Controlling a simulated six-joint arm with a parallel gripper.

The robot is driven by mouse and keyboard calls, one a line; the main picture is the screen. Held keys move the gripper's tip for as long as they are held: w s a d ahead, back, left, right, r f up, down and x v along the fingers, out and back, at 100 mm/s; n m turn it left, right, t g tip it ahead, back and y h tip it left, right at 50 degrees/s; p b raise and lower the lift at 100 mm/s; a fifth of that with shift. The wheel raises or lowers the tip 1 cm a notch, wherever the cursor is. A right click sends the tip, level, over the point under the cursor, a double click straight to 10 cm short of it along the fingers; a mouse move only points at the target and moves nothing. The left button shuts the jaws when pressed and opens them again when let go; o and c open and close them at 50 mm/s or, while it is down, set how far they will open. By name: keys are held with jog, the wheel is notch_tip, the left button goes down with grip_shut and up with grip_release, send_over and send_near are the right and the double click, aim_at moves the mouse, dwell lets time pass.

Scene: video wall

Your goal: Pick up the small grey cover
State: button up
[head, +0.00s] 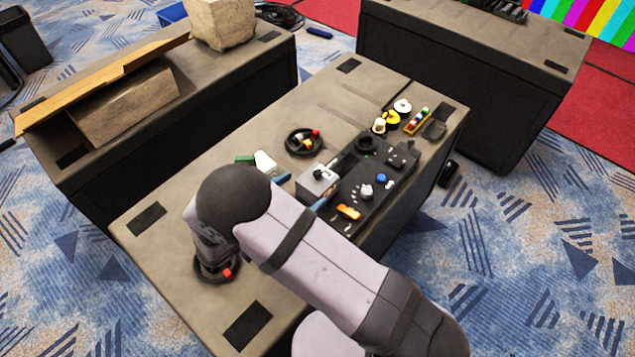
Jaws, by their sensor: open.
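I cannot tell for certain which piece is the small grey cover. A light grey box (317,184) with a black part on top sits at the left edge of a black panel (345,222) on the table. A small dark grey piece (434,129) lies near the table's far right corner. My gripper (300,191) is mostly hidden behind my arm. Two blue tips, which look like its fingers, show apart on the near side of the light grey box. They look open, and I see nothing held. Whether they touch the box is unclear.
A cable coil (303,141), a white-and-green item (264,161), a yellow tray (417,121) and tape rolls (402,106) crowd the table. Another coil with a red end (227,272) lies beneath my arm. The table's left end is mostly clear. Other tables stand behind.

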aim_at(311, 185)
jog(key=shift+p+x, duration=1.3)
jog(key=shift+x, duration=2.35)
jog(key=shift+s+r, duration=0.1)
jog(key=c, duration=1.2)
